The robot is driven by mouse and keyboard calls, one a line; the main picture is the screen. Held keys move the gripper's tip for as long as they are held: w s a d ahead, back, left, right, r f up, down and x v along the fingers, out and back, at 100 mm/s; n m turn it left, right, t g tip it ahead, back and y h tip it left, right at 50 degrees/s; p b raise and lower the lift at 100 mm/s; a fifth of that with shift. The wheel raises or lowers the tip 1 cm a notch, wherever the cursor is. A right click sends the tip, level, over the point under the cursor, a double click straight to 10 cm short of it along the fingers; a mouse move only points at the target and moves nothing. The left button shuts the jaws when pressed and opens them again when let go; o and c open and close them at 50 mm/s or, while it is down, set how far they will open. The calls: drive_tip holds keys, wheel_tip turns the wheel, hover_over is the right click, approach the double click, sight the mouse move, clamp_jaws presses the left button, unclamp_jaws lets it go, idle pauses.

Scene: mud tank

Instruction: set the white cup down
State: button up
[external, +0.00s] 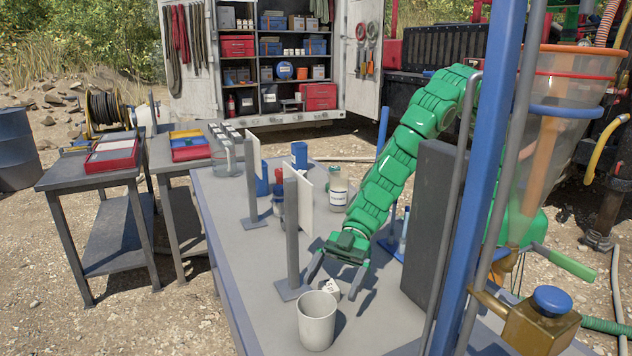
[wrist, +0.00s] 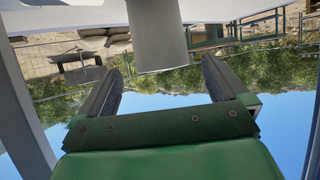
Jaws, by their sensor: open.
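The white cup (external: 317,322) stands upright on the grey table (external: 235,235) near its front end in the external view. In the wrist view, which looks upside down, the cup (wrist: 154,38) is a pale cylinder at top centre, ahead of the fingers. My gripper (external: 337,276) is open and empty, just behind the cup in the external view, with a gap between them. In the wrist view its two dark fingers (wrist: 160,75) are spread apart, with nothing between them.
A small white piece (external: 331,288) lies behind the cup. A grey post with a white panel (external: 292,235) stands left of my gripper. A dark upright block (external: 428,230) stands to the right. Bottles (external: 338,188) stand farther back. The table's left strip is clear.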

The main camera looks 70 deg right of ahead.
drive_tip(key=shift+v, duration=2.15)
